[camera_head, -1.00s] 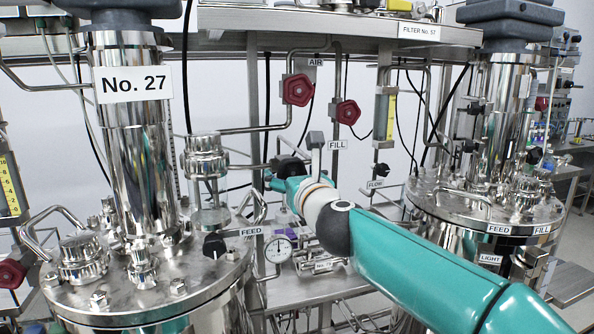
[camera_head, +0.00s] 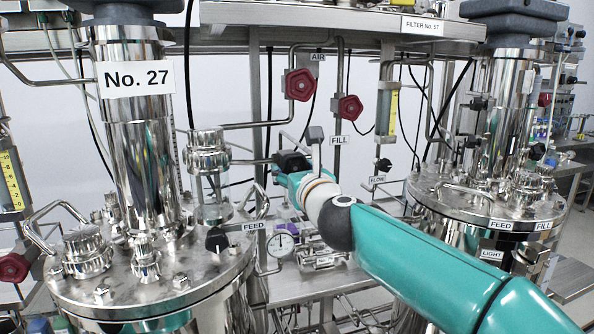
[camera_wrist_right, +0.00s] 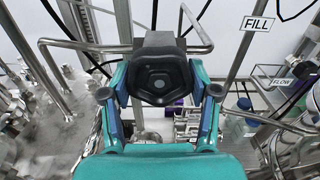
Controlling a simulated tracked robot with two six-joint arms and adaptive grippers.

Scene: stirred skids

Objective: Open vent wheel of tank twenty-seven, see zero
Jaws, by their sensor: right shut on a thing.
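Tank twenty-seven (camera_head: 60,285) stands at the left, with a "No. 27" sign (camera_head: 137,78) on its steel column. My right gripper (camera_head: 290,162) is just right of the tank's lid fittings. It is shut on a dark part (camera_wrist_right: 160,75), which sits between the fingers in the right wrist view; the fingers hide its sides, and I cannot tell whether it is the vent wheel. A round white gauge (camera_head: 281,244) is beside the tank; its needle is too small to read surely. A black knob (camera_head: 217,240) is on the lid by a "FEED" label. My left gripper is not in view.
Red handwheels (camera_head: 301,84) and (camera_head: 349,107) sit on pipes behind. A second steel tank (camera_head: 490,205) stands at the right. A bent steel pipe (camera_wrist_right: 100,47) runs close behind the held part. Shelves and hoses crowd the back.

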